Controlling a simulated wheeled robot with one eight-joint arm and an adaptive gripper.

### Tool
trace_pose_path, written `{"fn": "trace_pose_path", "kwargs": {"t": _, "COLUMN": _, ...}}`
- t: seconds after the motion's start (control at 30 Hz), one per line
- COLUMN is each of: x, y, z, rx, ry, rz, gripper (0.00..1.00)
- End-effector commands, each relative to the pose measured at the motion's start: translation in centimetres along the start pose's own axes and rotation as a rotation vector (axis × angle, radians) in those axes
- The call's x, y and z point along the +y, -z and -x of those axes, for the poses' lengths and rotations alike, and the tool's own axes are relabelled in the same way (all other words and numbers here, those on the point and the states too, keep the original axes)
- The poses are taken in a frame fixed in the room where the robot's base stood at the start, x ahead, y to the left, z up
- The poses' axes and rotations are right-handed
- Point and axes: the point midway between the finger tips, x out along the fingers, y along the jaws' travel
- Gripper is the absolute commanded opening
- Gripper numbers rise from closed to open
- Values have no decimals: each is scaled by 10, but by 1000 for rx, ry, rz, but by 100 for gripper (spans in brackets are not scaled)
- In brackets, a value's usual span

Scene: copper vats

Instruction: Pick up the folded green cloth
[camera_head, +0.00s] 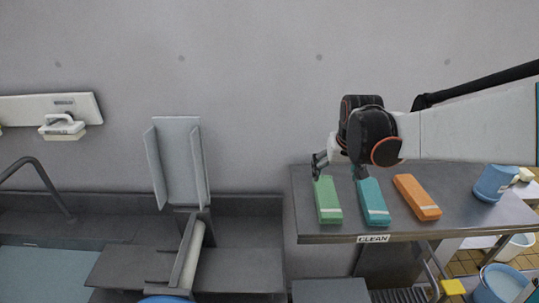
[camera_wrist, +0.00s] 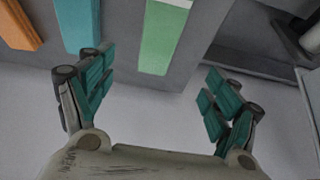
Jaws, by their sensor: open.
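The folded green cloth (camera_head: 328,202) lies flat as a long strip on the left part of the steel table (camera_head: 345,232), with a pale band near its front end. My gripper (camera_head: 337,169) is above the table's back edge, near the far end of the green cloth. In the wrist view my gripper (camera_wrist: 155,72) is open with nothing between its spread fingers. There the green cloth (camera_wrist: 162,40) shows beyond the fingertips, between the two fingers and apart from them.
A folded teal cloth (camera_head: 373,204) and an orange cloth (camera_head: 416,198) lie to the right of the green one. A blue container (camera_head: 491,183) stands at the table's right. A "CLEAN" label (camera_head: 373,239) marks the front edge. A grey wall (camera_head: 250,90) stands behind.

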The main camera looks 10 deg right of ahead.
Motion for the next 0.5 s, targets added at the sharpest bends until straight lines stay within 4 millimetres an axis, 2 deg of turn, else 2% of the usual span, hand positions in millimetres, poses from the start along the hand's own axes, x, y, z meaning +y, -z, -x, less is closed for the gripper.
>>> {"fn": "trace_pose_path", "kwargs": {"t": 0.1, "x": 0, "y": 0, "z": -23, "rx": 0, "ry": 0, "rz": 0, "gripper": 82}}
{"fn": "trace_pose_path", "kwargs": {"t": 0.3, "x": 0, "y": 0, "z": -57, "rx": 1, "ry": 0, "rz": 0, "gripper": 82}}
{"fn": "trace_pose_path", "kwargs": {"t": 0.5, "x": 0, "y": -1, "z": -75, "rx": 1, "ry": 0, "rz": 0, "gripper": 82}}
